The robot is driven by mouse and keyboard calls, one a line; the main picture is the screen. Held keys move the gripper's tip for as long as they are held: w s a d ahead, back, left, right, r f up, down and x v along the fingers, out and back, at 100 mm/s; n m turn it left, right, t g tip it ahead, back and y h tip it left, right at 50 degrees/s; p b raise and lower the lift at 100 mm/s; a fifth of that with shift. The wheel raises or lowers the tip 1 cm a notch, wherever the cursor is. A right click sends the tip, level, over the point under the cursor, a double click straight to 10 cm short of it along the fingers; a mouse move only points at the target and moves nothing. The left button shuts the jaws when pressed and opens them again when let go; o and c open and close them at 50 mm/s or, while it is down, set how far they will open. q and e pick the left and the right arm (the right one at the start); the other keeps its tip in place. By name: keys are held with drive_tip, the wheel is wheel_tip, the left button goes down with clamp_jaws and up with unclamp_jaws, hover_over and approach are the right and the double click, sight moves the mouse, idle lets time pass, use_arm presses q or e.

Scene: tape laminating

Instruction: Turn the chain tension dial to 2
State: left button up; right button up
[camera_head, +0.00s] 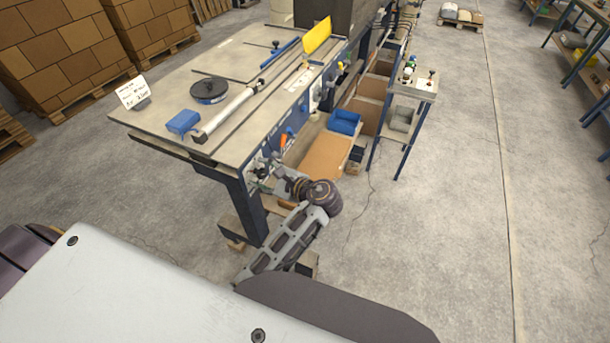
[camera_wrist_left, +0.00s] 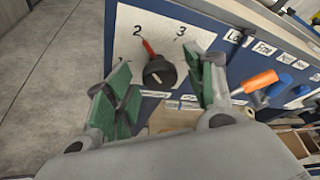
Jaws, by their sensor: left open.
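The chain tension dial (camera_wrist_left: 159,72) is a round black knob on a white plate (camera_wrist_left: 190,45) on the blue machine side. Its red pointer (camera_wrist_left: 148,47) points up and slightly left, toward the printed 2 (camera_wrist_left: 137,31). A printed 3 (camera_wrist_left: 181,32) stands to its right. My left gripper (camera_wrist_left: 168,66) is open, with green pads on either side of the dial in the left wrist view; contact cannot be told. In the head view my left gripper (camera_head: 264,175) is at the machine's near corner, hiding the dial. My right gripper is not in view.
An orange handle (camera_wrist_left: 254,81) sticks out right of the dial, near several white labels. The machine table (camera_head: 160,122) carries a black disc (camera_head: 209,90) and a blue block (camera_head: 183,122). A small stand (camera_head: 412,88) is to the right. Open floor lies beyond it.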

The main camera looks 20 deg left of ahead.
use_arm(q)
drive_tip(key=shift+w+m+g, duration=0.1)
drive_tip(key=shift+m+g, duration=0.8)
drive_tip(key=shift+m, duration=0.5)
drive_tip(key=shift+m+g, duration=0.5)
drive_tip(key=shift+m, duration=0.2)
drive_tip(key=shift+m+g, duration=0.3)
drive_tip(key=shift+m, duration=0.1)
drive_tip(key=shift+w, duration=0.1)
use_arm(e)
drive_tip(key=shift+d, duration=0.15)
